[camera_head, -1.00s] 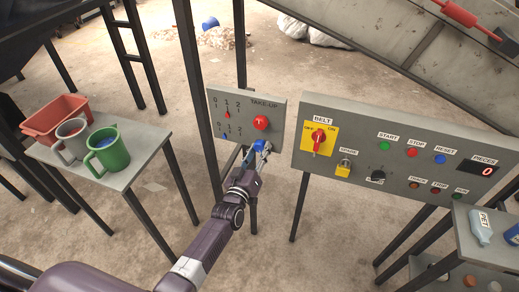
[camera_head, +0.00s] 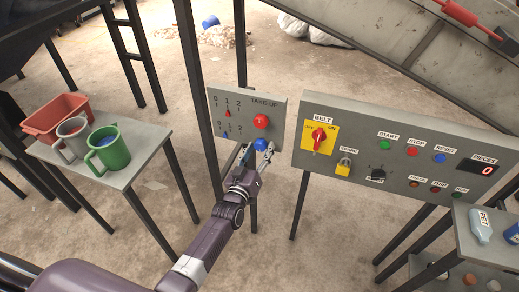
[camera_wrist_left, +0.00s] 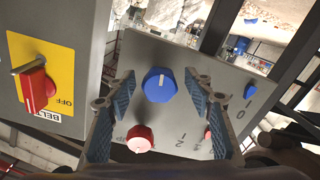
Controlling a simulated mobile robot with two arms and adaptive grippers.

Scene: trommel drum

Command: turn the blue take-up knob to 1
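The blue take-up knob (camera_head: 260,145) sits on the grey take-up panel (camera_head: 247,104), below a red knob (camera_head: 261,121). My left gripper (camera_head: 258,153) is in front of the blue knob, with its fingers spread. In the left wrist view the blue knob (camera_wrist_left: 160,85) lies between the open fingertips (camera_wrist_left: 160,88), with a gap on both sides. A white line on the knob's face runs roughly up and down that picture. The red knob (camera_wrist_left: 139,139) is below it there. The panel's small scale markings are too small to read surely in the head view.
A side table (camera_head: 120,180) at left bears a green mug (camera_head: 108,150), a grey mug and a red bin. A dark post stands left of the take-up panel.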

